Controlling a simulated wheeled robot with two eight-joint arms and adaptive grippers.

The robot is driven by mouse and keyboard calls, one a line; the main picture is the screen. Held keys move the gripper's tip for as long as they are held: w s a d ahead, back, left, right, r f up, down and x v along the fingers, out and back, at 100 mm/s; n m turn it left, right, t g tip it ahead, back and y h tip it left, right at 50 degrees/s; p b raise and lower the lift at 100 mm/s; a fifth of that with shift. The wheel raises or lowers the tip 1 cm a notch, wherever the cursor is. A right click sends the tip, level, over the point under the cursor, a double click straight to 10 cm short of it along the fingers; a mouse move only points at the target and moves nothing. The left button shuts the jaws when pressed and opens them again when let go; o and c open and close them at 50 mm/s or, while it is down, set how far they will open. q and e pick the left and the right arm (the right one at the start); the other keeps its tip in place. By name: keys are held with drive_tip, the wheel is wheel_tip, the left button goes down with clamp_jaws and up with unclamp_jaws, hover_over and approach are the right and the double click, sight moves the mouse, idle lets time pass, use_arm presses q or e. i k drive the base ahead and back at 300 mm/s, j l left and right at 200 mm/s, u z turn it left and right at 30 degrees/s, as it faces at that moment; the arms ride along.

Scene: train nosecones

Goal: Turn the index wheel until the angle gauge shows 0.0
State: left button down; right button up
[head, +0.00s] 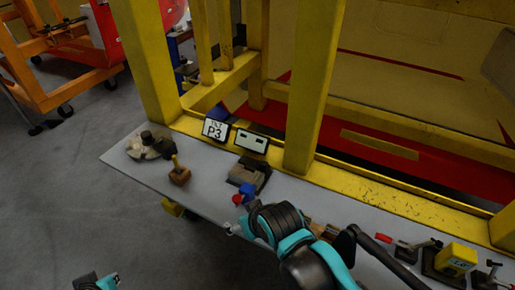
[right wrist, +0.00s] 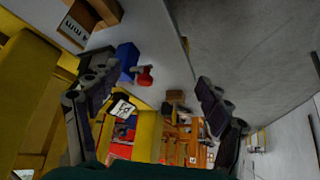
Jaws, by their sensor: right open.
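A small dark gauge panel (head: 251,141) with a pale display stands at the table's back edge, right of a white sign marked P3 (head: 215,129). Its reading is too small to make out. I cannot clearly pick out the index wheel; a grey rounded fixture with a dark knob (head: 150,143) sits at the table's left end, and a red knob by a blue block (head: 243,194) sits nearer the middle. The red knob (right wrist: 144,76) also shows in the right wrist view, between and beyond the spread fingers of my right gripper (right wrist: 152,100), which is open and empty.
A brown block with a yellow handle (head: 179,173) and a dark grey fixture (head: 248,173) stand on the grey table (head: 120,158). Yellow posts (head: 312,90) rise behind it. Clamps and a yellow block (head: 456,258) occupy the right end. Open floor lies left.

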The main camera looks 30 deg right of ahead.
sight(142, 146)
drive_tip(key=z, duration=0.5)
drive_tip(key=k+z, duration=0.1)
drive_tip(key=z, duration=0.85)
drive_tip(key=l+z, duration=0.1)
drive_tip(key=z, duration=0.35)
drive_tip(key=l+z, duration=0.1)
drive_tip(key=z, duration=0.9)
drive_tip(key=k+j+u, duration=0.1)
drive_tip(key=j, duration=0.4)
drive_tip(key=k+j+u, duration=0.1)
drive_tip(key=j, duration=0.45)
drive_tip(key=k+j+u, duration=0.1)
drive_tip(key=k+j, duration=0.15)
drive_tip(key=j, duration=0.25)
drive_tip(key=k+j+u, duration=0.1)
drive_tip(key=j, duration=0.45)
drive_tip(key=k+j+u, duration=0.1)
drive_tip(key=j, duration=1)
drive_tip(key=k+u, duration=0.05)
drive_tip(key=k, duration=0.05)
